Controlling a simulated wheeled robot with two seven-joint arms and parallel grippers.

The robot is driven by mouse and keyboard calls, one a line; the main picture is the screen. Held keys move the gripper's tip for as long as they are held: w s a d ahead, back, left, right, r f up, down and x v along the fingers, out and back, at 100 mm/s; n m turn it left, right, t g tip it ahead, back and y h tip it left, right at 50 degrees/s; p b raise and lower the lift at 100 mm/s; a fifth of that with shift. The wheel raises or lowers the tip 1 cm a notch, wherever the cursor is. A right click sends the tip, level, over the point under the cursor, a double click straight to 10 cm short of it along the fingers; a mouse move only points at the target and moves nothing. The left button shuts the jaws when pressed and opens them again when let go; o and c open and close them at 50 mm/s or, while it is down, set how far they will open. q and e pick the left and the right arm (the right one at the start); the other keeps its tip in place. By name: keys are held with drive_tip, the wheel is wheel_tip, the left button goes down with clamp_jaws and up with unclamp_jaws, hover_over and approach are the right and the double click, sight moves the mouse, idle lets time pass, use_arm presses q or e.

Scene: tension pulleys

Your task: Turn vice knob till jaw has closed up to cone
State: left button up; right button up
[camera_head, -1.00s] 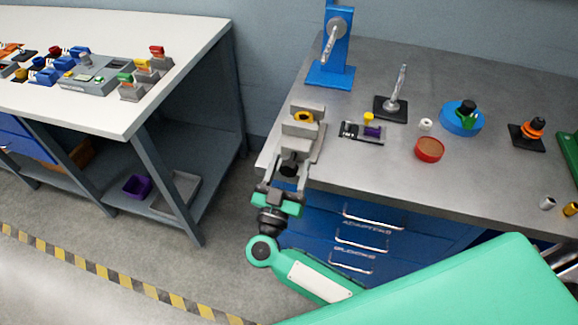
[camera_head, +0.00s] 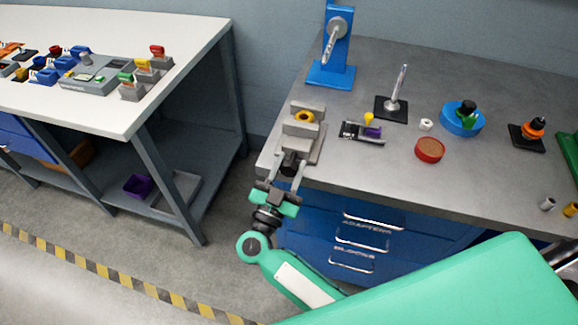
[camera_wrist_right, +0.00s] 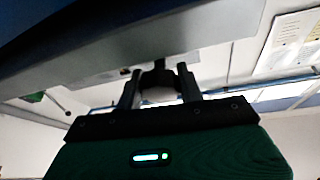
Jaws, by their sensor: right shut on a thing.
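The grey vice (camera_head: 301,144) stands at the left front corner of the grey bench. A yellow-orange ring-like part, seemingly the cone (camera_head: 304,116), sits between its jaws; any gap to the front jaw is too small to judge. The dark vice knob (camera_head: 290,162) points toward the bench's front edge. My right gripper (camera_head: 286,172) is shut on the knob, with one finger on each side. In the right wrist view the dark knob (camera_wrist_right: 157,80) shows between the fingers, under the bench-side parts. My left gripper is not in view.
A blue stand (camera_head: 333,72) is behind the vice. A rod on a black base (camera_head: 391,108), a red round dish (camera_head: 429,150) and a blue round dish (camera_head: 461,119) stand to the right. Drawers with handles (camera_head: 366,220) lie below the bench edge.

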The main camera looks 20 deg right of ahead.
drive_tip(key=shift+f+m+g+h, duration=0.1)
drive_tip(key=shift+m+g+h, duration=0.55)
drive_tip(key=shift+m, duration=1.35)
drive_tip(key=shift+g, duration=0.35)
drive_tip(key=o, duration=1)
drive_tip(key=shift+c, duration=0.2)
